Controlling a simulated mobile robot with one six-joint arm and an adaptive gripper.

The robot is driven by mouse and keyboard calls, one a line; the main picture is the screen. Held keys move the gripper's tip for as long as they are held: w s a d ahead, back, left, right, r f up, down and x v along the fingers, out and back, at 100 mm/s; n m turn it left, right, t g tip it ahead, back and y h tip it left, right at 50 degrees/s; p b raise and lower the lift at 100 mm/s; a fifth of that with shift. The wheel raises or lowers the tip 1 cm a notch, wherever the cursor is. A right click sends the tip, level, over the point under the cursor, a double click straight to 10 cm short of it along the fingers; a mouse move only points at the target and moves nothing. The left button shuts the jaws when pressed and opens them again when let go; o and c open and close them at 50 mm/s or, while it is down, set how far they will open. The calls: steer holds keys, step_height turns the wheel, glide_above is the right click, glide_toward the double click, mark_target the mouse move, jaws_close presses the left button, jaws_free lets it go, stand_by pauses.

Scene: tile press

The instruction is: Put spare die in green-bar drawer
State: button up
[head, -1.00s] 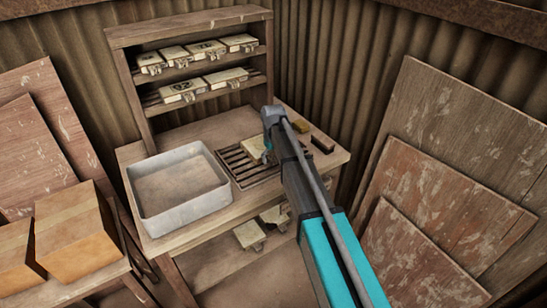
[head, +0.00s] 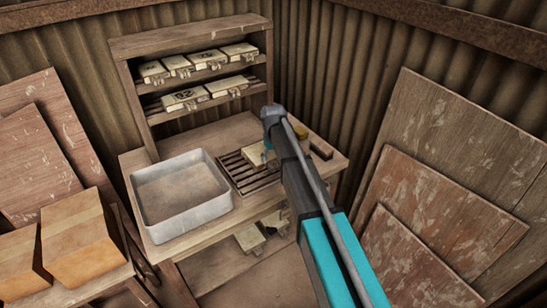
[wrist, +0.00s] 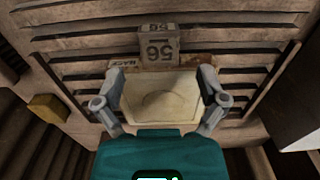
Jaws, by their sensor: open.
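A cream die (wrist: 160,98) with a rounded recess lies on a slatted rack (wrist: 85,68) in the wrist view. A grey metal tag (wrist: 158,47) with a number stands at its far edge. My gripper (wrist: 161,90) is open, with one finger on each side of the die; I cannot tell whether they touch it. In the head view the same die (head: 254,154) shows on the rack (head: 238,166), partly hidden behind my arm. No drawer with a green bar can be made out in either view.
A grey metal tray (head: 182,225) stands left of the rack on the bench. A yellowish block (head: 301,131) and a dark brown block (head: 321,149) lie to its right. Shelves (head: 192,41) behind hold several dies. More dies (head: 249,238) sit on the lower shelf.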

step_height(320, 180, up, 8)
steer(key=p, duration=0.7)
steer(key=shift+r+p, duration=0.2)
steer(key=shift+p, duration=0.2)
stand_by(0.4)
steer(key=s+d+m, duration=0.3)
steer(key=s+d, duration=0.6)
steer(key=s, duration=0.4)
steer(key=s+d+m, duration=0.3)
steer(key=s+d, duration=0.7)
steer(key=s, duration=0.3)
steer(key=shift+s+m, duration=0.35)
steer(key=shift+m, duration=0.05)
